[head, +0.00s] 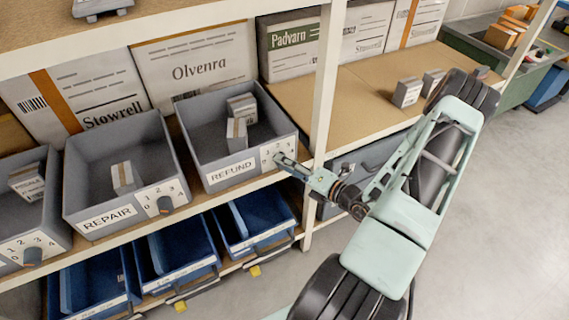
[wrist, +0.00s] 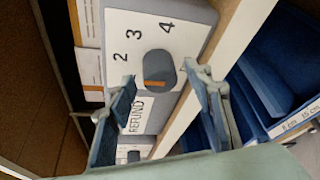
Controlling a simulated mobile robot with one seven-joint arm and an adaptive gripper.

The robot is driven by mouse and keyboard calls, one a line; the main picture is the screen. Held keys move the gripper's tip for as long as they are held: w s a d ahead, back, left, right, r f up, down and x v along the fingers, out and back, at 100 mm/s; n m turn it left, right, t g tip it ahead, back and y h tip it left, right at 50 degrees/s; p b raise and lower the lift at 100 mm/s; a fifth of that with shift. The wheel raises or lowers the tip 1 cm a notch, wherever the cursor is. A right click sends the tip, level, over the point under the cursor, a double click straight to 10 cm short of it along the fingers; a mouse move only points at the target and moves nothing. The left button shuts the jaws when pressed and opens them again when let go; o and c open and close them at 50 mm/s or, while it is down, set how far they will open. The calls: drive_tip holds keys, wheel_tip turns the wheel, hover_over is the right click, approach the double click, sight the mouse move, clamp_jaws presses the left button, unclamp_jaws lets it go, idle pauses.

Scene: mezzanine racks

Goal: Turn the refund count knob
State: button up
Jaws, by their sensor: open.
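The REFUND bin (head: 235,175) is a grey bin on the shelf, holding small boxes. Its front plate carries a dial with printed numbers. The refund count knob (wrist: 158,68) is grey with an orange mark on its lower side in the wrist view; 2, 3 and 4 show around it. I cannot tell which number the mark points to. In the head view the knob is largely hidden by my fingers. My gripper (head: 284,164) is open at the dial, its two fingertips (wrist: 159,76) on either side of the knob. I cannot tell whether they touch it.
The REPAIR bin (head: 85,222) with its own knob (head: 165,204) stands to the left, and another knobbed bin (head: 22,215) beyond it. Blue bins (head: 255,215) sit below. A shelf upright (head: 325,85) stands close to my gripper. Clear floor (head: 500,220) lies right.

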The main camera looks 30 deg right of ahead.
drive_tip(key=v, duration=1)
drive_tip(key=shift+s, duration=0.25)
